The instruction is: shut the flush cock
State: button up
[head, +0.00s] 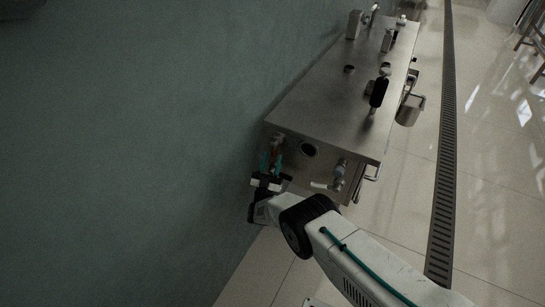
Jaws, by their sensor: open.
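My gripper (271,162) is at the near end of the steel bench, close to the green wall. Its two teal fingers are apart and point at a small reddish fitting (278,140) at the wall-side corner of that end. The fingers partly hide this fitting, and I cannot tell whether they touch it. A second fitting, a metal cock with a bluish part (340,170), sticks out at the right of the same end. A pale lever or spout (319,185) lies beside it. I cannot tell from the picture which one is the flush cock.
The steel bench (320,105) runs away along the green wall (130,130). A round dark port (309,149) sits between the fittings. A black-handled part (378,92) stands on top, and a metal pail (407,112) hangs at the right. The tiled floor has a drain grate (445,170).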

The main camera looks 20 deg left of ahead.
jog(key=v, duration=0.6)
dwell(0.4)
